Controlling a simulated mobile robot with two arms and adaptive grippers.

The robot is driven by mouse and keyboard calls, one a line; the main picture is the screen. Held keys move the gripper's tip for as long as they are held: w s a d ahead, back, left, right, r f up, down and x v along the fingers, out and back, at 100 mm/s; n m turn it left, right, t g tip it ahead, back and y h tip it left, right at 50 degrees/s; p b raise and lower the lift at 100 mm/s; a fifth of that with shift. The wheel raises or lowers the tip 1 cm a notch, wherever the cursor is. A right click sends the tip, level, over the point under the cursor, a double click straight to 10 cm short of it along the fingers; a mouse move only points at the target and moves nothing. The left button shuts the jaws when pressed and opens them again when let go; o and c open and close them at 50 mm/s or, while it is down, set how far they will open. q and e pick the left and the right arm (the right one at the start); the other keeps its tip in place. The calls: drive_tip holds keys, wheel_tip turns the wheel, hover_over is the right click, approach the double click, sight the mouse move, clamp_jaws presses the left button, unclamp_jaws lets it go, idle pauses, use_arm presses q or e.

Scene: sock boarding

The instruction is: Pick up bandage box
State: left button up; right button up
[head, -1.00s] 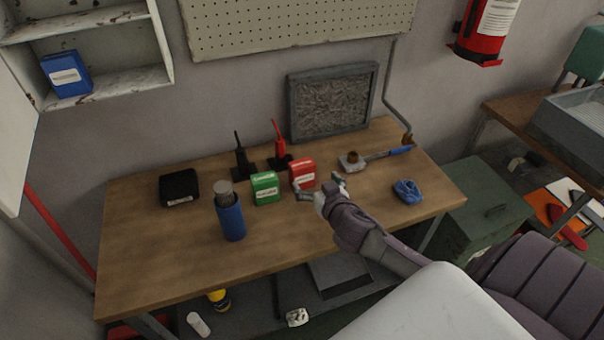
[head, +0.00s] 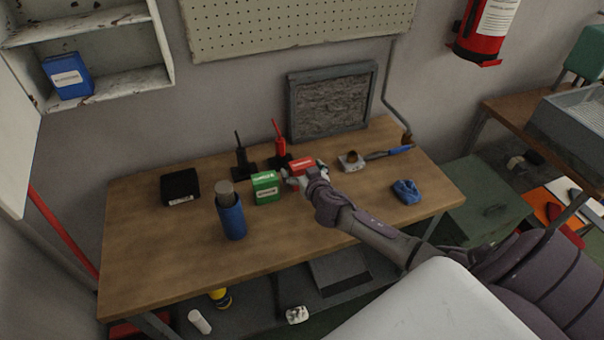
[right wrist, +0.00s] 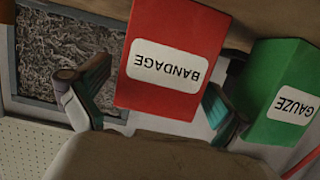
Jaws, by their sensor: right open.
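The red bandage box (head: 302,164) stands on the wooden workbench, with its label facing my right gripper. In the right wrist view the bandage box (right wrist: 172,62) shows upside down, its label reading "BANDAGE". My right gripper (head: 305,178) is at the front of the box and hides its lower part in the head view. In the right wrist view the open fingers (right wrist: 145,92) are on either side of the box. Gaps show beside the box, wider at the left finger; I cannot tell whether the right finger touches it. My left gripper is not in view.
A green gauze box (head: 264,188) stands close to the left of the bandage box. A blue bottle (head: 231,218), a black box (head: 180,186) and red and black upright items stand nearby. A blue cloth (head: 406,191) lies at the right. The front of the workbench (head: 180,265) is clear.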

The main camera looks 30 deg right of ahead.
drive_tip(key=c, duration=1.2)
drive_tip(key=shift+r, duration=0.1)
